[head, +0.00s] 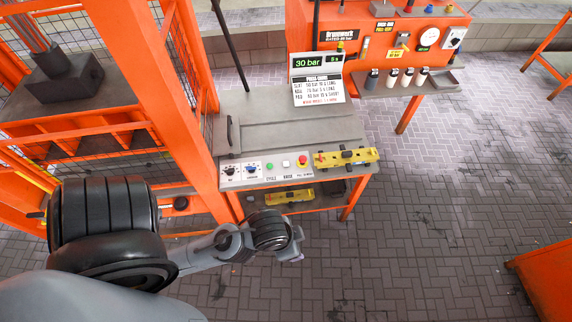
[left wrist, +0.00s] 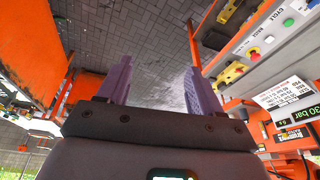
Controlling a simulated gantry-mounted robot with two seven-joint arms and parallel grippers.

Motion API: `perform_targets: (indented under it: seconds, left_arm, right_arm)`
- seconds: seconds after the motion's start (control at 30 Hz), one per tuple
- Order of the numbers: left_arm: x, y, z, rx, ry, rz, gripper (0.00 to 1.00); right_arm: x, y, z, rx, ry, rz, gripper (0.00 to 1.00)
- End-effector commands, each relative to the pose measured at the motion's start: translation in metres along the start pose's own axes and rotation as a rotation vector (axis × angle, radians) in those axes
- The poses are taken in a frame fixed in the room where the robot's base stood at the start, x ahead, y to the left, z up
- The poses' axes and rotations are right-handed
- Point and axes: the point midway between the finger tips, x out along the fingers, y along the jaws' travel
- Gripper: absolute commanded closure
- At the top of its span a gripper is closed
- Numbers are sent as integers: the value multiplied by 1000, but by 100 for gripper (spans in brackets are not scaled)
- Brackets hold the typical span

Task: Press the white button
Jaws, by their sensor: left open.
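The white button (head: 286,163) sits on the front control panel of the grey bench, between a green button (head: 269,166) and a red mushroom button (head: 302,160). In the left wrist view the panel is at the upper right, with the red button (left wrist: 254,53) and the white button (left wrist: 268,39) small in it. My left gripper (head: 297,247) is in front of and below the panel edge, apart from it. In the left wrist view its two purple fingers (left wrist: 157,72) are spread with nothing between them. My right gripper is in neither view.
A yellow device (head: 346,157) lies at the panel's right end; another (head: 288,195) is on the shelf below. Orange frame posts (head: 180,100) stand left of the panel. A sign with a 30 bar display (head: 318,78) stands behind. Open paved floor (head: 440,220) lies to the right.

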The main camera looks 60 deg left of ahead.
Motion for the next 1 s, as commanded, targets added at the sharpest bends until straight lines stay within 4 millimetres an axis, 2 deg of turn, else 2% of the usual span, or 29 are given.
perform_targets:
  seconds: [0.03, 0.07, 0.43, 1.0]
  left_arm:
    - [0, 0, 0, 0, 0, 0, 39]
    - [0, 0, 0, 0, 0, 0, 44]
    - [0, 0, 0, 0, 0, 0, 100]
    - [0, 0, 0, 0, 0, 0, 100]
  right_arm:
    - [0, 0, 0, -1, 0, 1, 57]
    - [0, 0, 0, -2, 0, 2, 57]
    - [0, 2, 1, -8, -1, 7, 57]
    - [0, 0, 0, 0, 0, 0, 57]
